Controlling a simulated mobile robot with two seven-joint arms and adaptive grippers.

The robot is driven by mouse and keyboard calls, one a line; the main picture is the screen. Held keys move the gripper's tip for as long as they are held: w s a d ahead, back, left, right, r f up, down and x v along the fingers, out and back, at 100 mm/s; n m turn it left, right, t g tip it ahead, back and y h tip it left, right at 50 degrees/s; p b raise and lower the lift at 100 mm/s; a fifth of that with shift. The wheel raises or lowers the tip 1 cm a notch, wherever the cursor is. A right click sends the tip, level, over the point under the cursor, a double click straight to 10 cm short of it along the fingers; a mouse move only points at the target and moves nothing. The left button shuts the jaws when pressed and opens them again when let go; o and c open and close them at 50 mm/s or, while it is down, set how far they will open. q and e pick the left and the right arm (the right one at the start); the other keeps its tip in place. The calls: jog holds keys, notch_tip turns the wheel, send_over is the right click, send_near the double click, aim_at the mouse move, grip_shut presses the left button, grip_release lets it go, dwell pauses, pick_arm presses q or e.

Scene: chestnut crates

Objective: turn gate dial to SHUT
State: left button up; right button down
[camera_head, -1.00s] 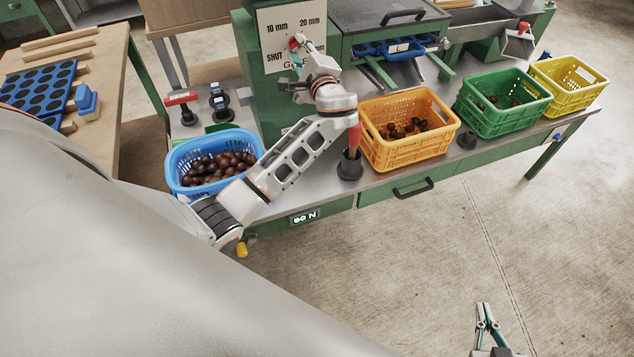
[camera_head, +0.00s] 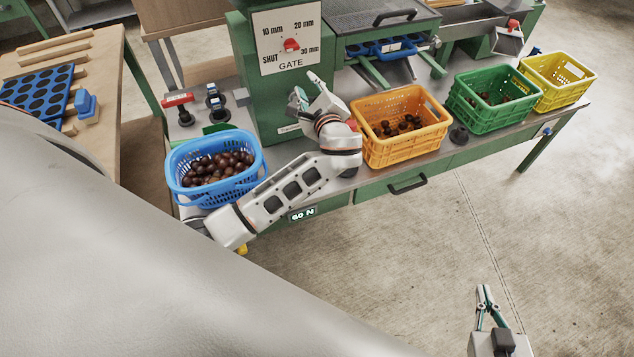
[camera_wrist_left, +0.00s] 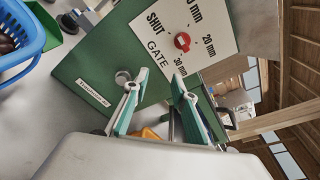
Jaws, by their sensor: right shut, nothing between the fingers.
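The red gate dial (camera_head: 291,45) sits on a white plate (camera_head: 270,60) on the green machine, with marks 10 mm, 20 mm, 30 mm and SHUT. It also shows in the left wrist view (camera_wrist_left: 182,41). I cannot tell for sure which mark its pointer faces. My left gripper (camera_head: 305,88) is below the plate, in front of the green housing, apart from the dial. In the left wrist view its fingers (camera_wrist_left: 160,78) are spread with nothing between them. My right gripper (camera_head: 485,298) is shut and empty, low at the right over the floor.
A blue basket of chestnuts (camera_head: 256,165) stands left of my left forearm. Orange (camera_head: 405,150), green (camera_head: 490,121) and yellow (camera_head: 560,99) crates stand to the right on the bench. A red-topped control (camera_head: 179,100) stands behind the blue basket.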

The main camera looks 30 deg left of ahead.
pick_arm(q)
jog(key=s+d+f+n+h+p, duration=0.1)
jog(key=s+d+f+h, duration=0.2)
jog(key=f, duration=0.3)
jog(key=s+d+f+n+g+h, duration=0.1)
jog(key=s+d+f+n+h, duration=0.1)
jog(key=s+f, duration=0.4)
jog(key=s+d+f+n+h+p, duration=0.1)
jog(key=s+d+f+h, duration=0.3)
jog(key=f, duration=0.3)
jog(key=shift+s+d+n+h+p, duration=0.3)
jog(key=shift+d+n+p, duration=0.05)
jog(key=shift+d+n, duration=0.1)
jog(key=shift+f, duration=0.1)
